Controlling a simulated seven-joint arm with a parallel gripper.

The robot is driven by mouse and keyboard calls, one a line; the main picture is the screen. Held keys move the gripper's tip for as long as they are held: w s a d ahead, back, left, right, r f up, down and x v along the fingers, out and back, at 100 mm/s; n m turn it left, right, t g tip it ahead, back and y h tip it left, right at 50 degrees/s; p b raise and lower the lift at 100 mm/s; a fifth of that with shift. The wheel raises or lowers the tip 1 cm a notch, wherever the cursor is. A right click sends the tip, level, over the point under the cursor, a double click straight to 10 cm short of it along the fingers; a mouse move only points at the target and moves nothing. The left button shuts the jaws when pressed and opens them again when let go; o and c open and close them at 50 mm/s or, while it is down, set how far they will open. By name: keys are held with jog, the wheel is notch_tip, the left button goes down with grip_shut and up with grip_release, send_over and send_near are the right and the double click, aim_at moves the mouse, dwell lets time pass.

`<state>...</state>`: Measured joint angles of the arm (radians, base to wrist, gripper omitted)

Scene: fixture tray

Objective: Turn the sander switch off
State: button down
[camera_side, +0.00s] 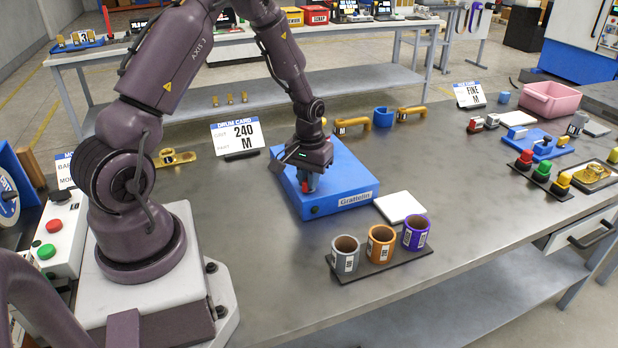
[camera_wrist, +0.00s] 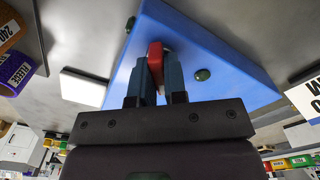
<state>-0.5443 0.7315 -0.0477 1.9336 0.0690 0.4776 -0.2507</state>
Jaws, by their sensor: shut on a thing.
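The blue box labelled "Grattelin" (camera_side: 345,183), which looks like the sander, lies flat on the grey bench in the side view. It fills the upper middle of the wrist view (camera_wrist: 205,50). A red switch lever (camera_wrist: 155,58) stands up from its top face. My gripper (camera_wrist: 155,72) is shut on this red lever, with one finger on each side. In the side view my gripper (camera_side: 308,180) points down at the near left part of the box, and a bit of red shows at its fingers. The lever's base and exact angle are partly hidden.
A rack with grey, orange and purple drums (camera_side: 381,240) stands in front, beside a white pad (camera_side: 400,207). A "240 M" card (camera_side: 238,134) stands behind on the left. Orange handles (camera_side: 352,123) lie behind the box. A red and green button box (camera_side: 60,235) is near my base.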

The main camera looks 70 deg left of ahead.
jog(key=m, duration=0.4)
jog(key=shift+m, duration=1.9)
jog(key=c, duration=1.2)
grip_release()
jog(key=shift+o, duration=0.2)
notch_tip(320, 180, up, 13)
